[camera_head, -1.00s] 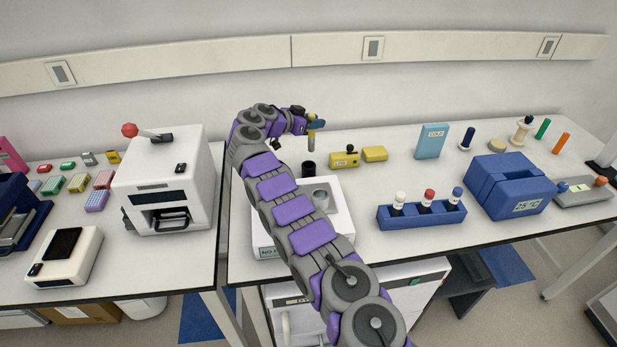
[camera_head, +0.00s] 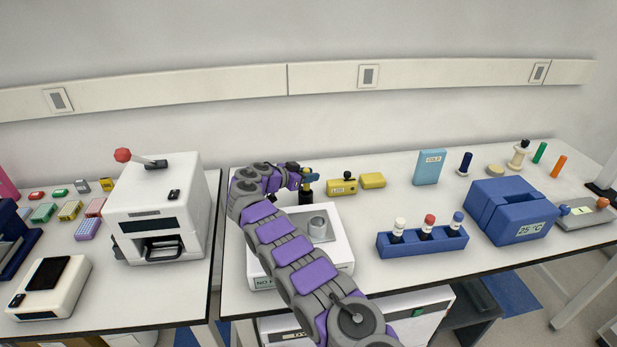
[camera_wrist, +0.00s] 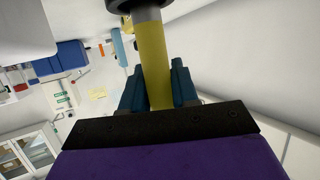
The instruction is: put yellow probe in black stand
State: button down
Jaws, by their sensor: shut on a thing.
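The yellow probe (camera_wrist: 153,62) is held between the teal fingers of my gripper (camera_wrist: 157,88) in the wrist view. Its greyish end reaches the dark ring of the black stand (camera_wrist: 139,5) at the top edge. The ring seems to surround that end, but the depth of the probe in it is hidden. In the head view my gripper (camera_head: 309,177) is low over the table, directly above the black stand (camera_head: 305,196). The stand is small there and partly hidden by my arm.
A blue rack (camera_head: 421,240) with capped vials is further right. A white thermal cycler (camera_head: 157,208) stands to the left.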

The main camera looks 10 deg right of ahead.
jog(key=shift+a+r, duration=0.1)
jog(key=shift+a, duration=0.1)
jog(key=shift+f+b, duration=0.25)
jog(key=shift+b, duration=0.05)
jog(key=c, duration=0.9)
grip_release()
jog(key=shift+d+r, duration=0.1)
jog(key=shift+d, duration=0.05)
jog(key=shift+o, duration=0.2)
jog(key=shift+r, duration=0.15)
